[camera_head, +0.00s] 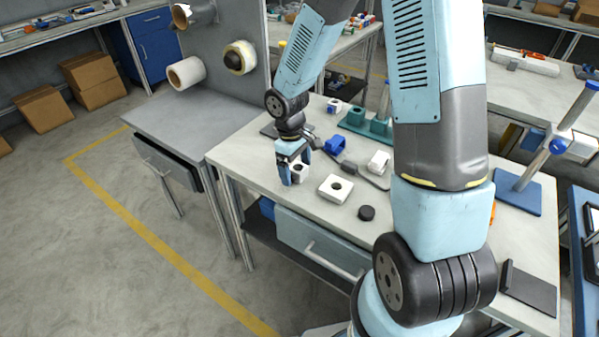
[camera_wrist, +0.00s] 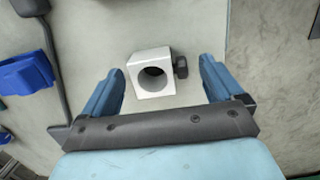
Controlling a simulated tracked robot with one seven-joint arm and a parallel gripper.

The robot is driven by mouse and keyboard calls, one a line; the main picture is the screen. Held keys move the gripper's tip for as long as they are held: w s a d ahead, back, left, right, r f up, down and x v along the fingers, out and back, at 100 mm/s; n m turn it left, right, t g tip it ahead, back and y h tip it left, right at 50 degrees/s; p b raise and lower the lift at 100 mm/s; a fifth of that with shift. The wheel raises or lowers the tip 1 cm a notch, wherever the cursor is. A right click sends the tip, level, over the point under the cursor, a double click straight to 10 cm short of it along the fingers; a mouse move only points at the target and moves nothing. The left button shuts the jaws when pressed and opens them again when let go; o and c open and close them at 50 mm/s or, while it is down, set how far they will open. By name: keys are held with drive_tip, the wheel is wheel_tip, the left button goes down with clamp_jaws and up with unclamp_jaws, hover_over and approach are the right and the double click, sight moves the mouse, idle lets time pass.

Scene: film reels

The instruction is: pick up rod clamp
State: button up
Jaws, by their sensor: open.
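The rod clamp (camera_wrist: 135,80) is a small white block with a round hole and a black knob on its right side. In the wrist view it lies on the pale tabletop between my gripper's two blue fingers (camera_wrist: 161,68), with a gap on each side. In the head view my gripper (camera_head: 292,172) points down over the table's left part. The white clamp (camera_head: 299,177) shows between its fingers, partly hidden by them. The gripper is open and holds nothing.
A teal stand (camera_head: 356,122) is behind. The bench's left edge is close.

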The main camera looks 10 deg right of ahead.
drive_tip(key=shift+f, duration=0.45)
drive_tip(key=shift+c, duration=0.4)
drive_tip(key=c, duration=1.1)
drive_tip(key=shift+r, duration=0.1)
drive_tip(key=shift+c, duration=0.2)
